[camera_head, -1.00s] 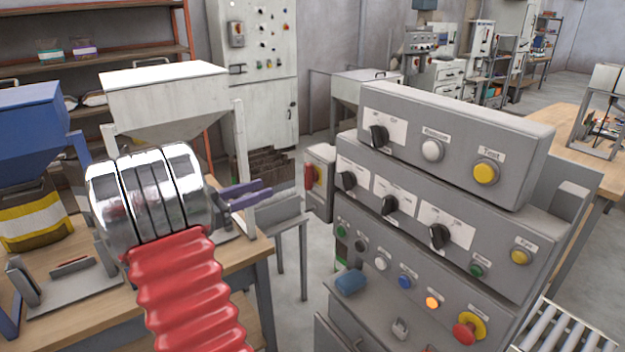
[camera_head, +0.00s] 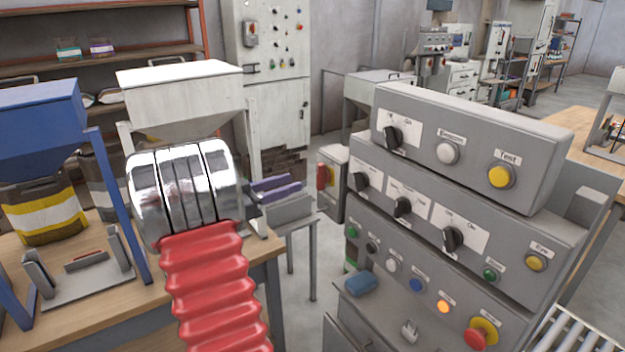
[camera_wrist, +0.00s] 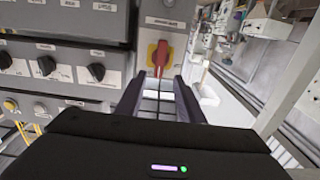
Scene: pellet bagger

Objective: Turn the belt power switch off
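A red rotary handle on a yellow plate (camera_head: 322,176) is on the side of a small grey box left of the control panel. In the wrist view the red handle (camera_wrist: 161,57) stands roughly upright, just beyond my fingertips. The label above it is too small to read, so I cannot confirm that it is the belt power switch. My gripper (camera_head: 292,187) has purple fingers and is just left of the box in the head view. In the wrist view my gripper (camera_wrist: 158,90) is open, its fingers apart with the handle between their lines and nothing held.
The stepped grey control panel (camera_head: 465,120) with black knobs and coloured buttons stands right of the box. A blue object (camera_head: 361,284) lies on the ledge below. A wooden bench (camera_head: 90,300) with a blue hopper frame (camera_head: 40,120) is at left.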

